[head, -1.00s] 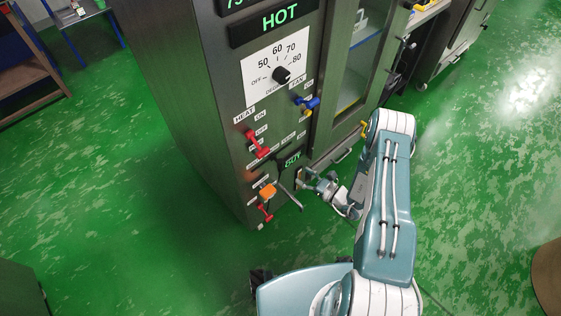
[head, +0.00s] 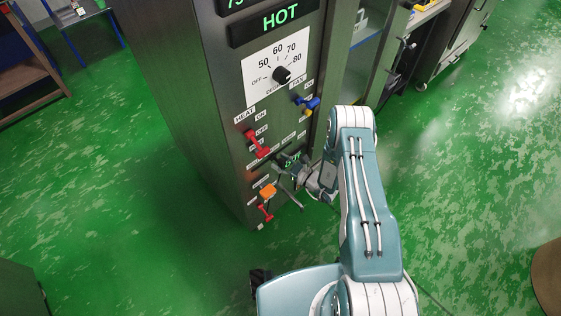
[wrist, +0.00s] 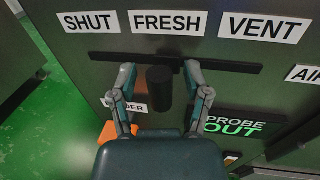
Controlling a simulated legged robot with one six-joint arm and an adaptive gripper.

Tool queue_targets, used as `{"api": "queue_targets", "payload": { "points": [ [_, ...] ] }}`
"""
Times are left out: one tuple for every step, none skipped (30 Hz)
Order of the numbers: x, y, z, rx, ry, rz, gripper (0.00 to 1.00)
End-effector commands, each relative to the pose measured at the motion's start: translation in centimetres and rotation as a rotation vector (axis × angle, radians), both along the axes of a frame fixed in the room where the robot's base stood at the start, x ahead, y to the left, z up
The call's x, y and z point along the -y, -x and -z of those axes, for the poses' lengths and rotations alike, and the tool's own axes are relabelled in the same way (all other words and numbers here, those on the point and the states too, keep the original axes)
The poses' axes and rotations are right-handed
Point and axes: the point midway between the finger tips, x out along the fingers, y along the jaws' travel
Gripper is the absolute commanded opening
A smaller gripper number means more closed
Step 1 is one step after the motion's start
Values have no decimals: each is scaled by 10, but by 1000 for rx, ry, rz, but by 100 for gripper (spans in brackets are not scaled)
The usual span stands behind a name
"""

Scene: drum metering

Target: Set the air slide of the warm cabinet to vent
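The air slide's dark knob (wrist: 159,90) stands out from the warm cabinet (head: 190,110), below the FRESH label (wrist: 168,23) in the wrist view. SHUT (wrist: 90,22) is to the left and VENT (wrist: 264,28) to the right along a dark horizontal slot (wrist: 230,66). My gripper (wrist: 160,75) is open, with one finger on each side of the knob and visible gaps between. In the head view my gripper (head: 285,170) is close to the cabinet's lower front, and its wrist hides the knob there.
An orange part (head: 267,192) and a red handle (head: 265,212) sit low on the panel. A red HEAT lever (head: 257,145) and a blue lever (head: 308,103) are higher up. A PROBE OUT display (wrist: 240,124) is right of my gripper. Green floor is open to the right.

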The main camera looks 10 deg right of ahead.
Motion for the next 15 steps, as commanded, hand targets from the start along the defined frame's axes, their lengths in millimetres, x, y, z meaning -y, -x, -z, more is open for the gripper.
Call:
{"api": "queue_targets", "payload": {
  "points": [
    [0, 0, 0, 0, 0, 0, 30],
    [0, 0, 0, 0, 0, 0, 16],
    [0, 0, 0, 0, 0, 0, 0],
    [0, 0, 0, 0, 0, 0, 0],
    [0, 0, 0, 0, 0, 0, 0],
    [0, 0, 0, 0, 0, 0, 0],
    [0, 0, 0, 0, 0, 0, 0],
    [0, 0, 0, 0, 0, 0, 0],
    [0, 0, 0, 1, 1, 0, 0],
    [1, -1, 0, 1, 0, 0, 0],
    [3, -2, 0, 1, 0, 1, 0],
    [7, -5, 0, 3, 0, 2, 0],
    [11, -8, 0, 4, 1, 4, 0],
    [16, -12, 0, 5, 1, 5, 0],
    [24, -17, 0, 6, 0, 4, 0]
  ]
}}
